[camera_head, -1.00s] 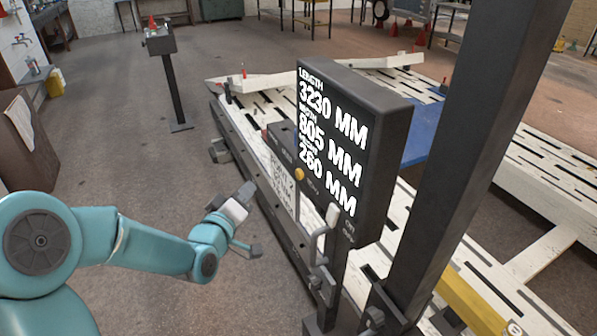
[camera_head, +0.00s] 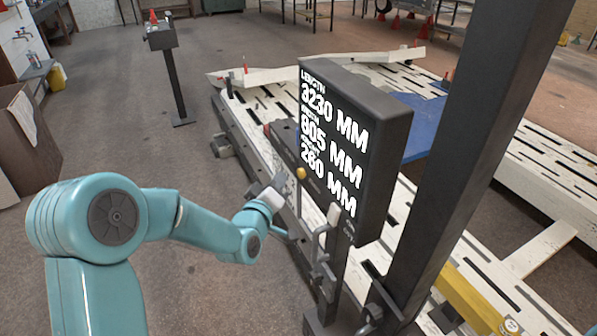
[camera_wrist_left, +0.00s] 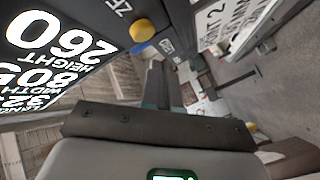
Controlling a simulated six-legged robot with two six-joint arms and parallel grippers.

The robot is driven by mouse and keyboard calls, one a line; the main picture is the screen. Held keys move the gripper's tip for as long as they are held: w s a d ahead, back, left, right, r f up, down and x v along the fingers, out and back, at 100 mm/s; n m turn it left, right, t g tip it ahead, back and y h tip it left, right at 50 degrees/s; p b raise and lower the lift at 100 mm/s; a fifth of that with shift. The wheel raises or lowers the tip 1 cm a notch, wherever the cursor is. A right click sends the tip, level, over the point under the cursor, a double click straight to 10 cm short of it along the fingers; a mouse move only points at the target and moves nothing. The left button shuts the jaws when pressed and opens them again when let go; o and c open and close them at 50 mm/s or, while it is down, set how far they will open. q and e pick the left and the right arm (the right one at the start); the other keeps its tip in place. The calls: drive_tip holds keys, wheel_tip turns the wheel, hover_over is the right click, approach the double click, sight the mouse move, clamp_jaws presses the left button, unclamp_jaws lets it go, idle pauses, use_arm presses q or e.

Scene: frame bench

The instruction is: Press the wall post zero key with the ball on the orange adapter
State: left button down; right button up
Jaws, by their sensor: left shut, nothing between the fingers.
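The dark display post (camera_head: 385,130) stands at the right of the head view, its lit screen facing left with length, width and height readings. A round yellow-orange key (camera_head: 301,173) sits on its lower left edge; in the left wrist view the key (camera_wrist_left: 142,30) shows beside partly cut-off lettering starting "ZE". My left gripper (camera_head: 279,183) is shut and empty, just left of and slightly below the key in the head view. Contact cannot be told. I cannot make out an orange adapter with a ball in the jaws. My right gripper is not in view.
A pale slotted frame bench (camera_head: 262,150) runs behind the display. A thick dark column (camera_head: 450,140) rises at right. Handles (camera_head: 322,250) hang below the display. A small dark stand (camera_head: 172,85) with a red-orange item on top is farther back. Open floor lies left.

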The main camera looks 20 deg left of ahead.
sight(301, 173)
use_arm(q)
drive_tip(key=shift+w+d, duration=0.5)
drive_tip(key=shift+w, duration=0.05)
drive_tip(key=shift+f, duration=0.1)
idle(1.6)
drive_tip(key=shift+w+d+b, duration=0.3)
drive_tip(key=shift+w+b, duration=0.05)
drive_tip(key=shift+b, duration=0.25)
